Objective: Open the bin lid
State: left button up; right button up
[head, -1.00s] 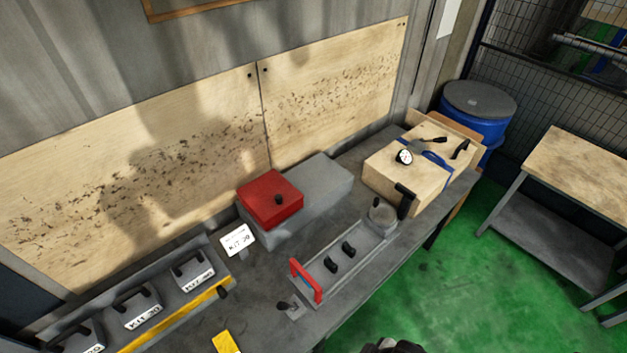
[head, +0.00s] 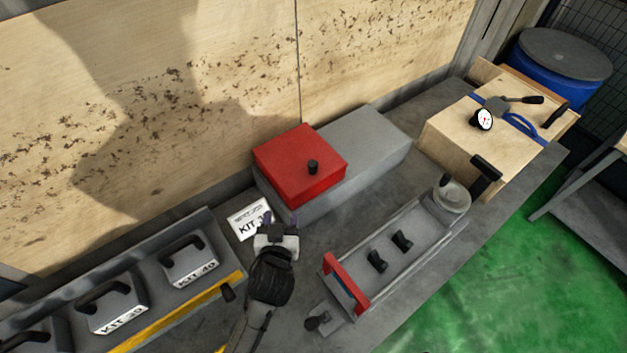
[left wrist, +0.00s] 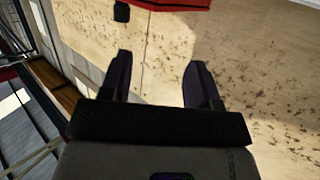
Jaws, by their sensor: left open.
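The bin is a long grey box (head: 375,143) on the bench against the wooden wall panels. A red lid (head: 290,152) with a black knob (head: 312,167) covers its left part and lies flat. My left gripper (head: 281,220) is in front of the bin's near left corner in the head view, apart from the lid and below it in the picture. Its fingers are spread and empty. In the left wrist view the open fingers (left wrist: 160,75) point toward the red lid (left wrist: 175,4) and its knob (left wrist: 121,12) at the top edge. My right gripper is not seen.
A white KIT card (head: 247,216) is partly hidden behind my gripper. Grey kit cases (head: 190,262) stand at left. A grey fixture with a red handle (head: 346,284) lies to the right. A wooden box (head: 455,135) and blue drum (head: 545,80) are farther right.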

aim_at(312, 168)
pick_arm(q)
jog(key=w+d+t+b, duration=0.1)
jog(key=w+d, duration=0.1)
jog(key=w, duration=0.3)
jog(key=w+d+m+h+b, duration=0.1)
jog(key=w+d, duration=0.1)
jog(key=w, duration=0.3)
jog(key=w+d+t+h+b, duration=0.1)
jog(key=w+d+b, duration=0.1)
jog(key=w, duration=0.4)
jog(key=shift+w+d+f+t, duration=0.1)
jog(key=shift+d+f+t, duration=0.1)
jog(key=shift+t, duration=0.1)
jog(key=shift+w, duration=0.65)
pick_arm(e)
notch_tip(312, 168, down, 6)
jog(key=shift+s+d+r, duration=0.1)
pick_arm(q)
grip_shut()
